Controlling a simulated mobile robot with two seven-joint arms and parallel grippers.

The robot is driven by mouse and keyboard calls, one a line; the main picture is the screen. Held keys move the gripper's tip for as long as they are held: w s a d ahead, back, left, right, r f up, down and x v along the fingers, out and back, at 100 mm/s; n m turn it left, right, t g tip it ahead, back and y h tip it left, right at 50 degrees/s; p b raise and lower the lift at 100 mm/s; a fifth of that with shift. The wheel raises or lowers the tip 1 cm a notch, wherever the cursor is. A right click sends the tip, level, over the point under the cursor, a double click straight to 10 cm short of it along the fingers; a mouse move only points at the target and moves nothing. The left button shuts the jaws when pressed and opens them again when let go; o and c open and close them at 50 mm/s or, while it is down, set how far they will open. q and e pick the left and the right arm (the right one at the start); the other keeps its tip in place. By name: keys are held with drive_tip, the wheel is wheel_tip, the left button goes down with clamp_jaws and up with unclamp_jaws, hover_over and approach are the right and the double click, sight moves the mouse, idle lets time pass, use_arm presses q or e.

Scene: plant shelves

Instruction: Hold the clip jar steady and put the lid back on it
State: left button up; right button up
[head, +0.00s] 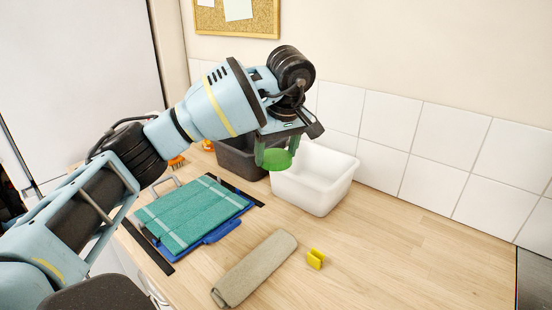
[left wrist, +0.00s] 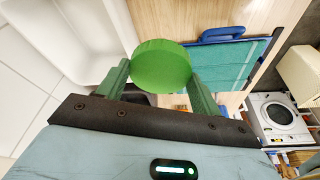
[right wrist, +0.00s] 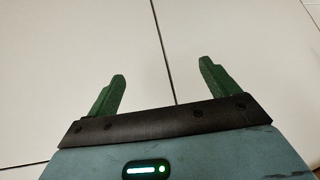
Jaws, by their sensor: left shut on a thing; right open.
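A flat, round bright green piece, which looks like the lid (head: 274,159), hangs between the fingers of my left gripper (head: 277,152). The left wrist view shows the same green lid (left wrist: 161,66) gripped at its sides by the left gripper (left wrist: 158,74). It is held in the air by the near side of the white bin. My right gripper (right wrist: 163,70) is open and empty, facing pale panels with a dark seam; it is not in the head view. I cannot make out a clip jar in any view.
A white bin (head: 313,190) and a dark grey bin (head: 238,160) stand at the back. A teal folded item (head: 188,215) lies on a blue board. A rolled beige cloth (head: 255,268) and a yellow piece (head: 316,259) lie in front. The wooden counter (head: 420,255) is clear at right.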

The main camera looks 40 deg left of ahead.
idle(0.3)
use_arm(q)
drive_tip(key=s+d+f+m+h, duration=0.1)
drive_tip(key=s+d+f+m, duration=0.3)
drive_tip(key=s, duration=0.1)
drive_tip(key=s+d+f+m+t+h, duration=0.1)
drive_tip(key=s+d+f+m, duration=0.3)
drive_tip(key=s, duration=0.1)
drive_tip(key=s+d+f+m, duration=0.4)
drive_tip(key=s+d, duration=0.1)
drive_tip(key=shift+d+m+t+h, duration=0.1)
drive_tip(key=shift+m+t+h, duration=0.2)
drive_tip(key=shift+t+h, duration=0.1)
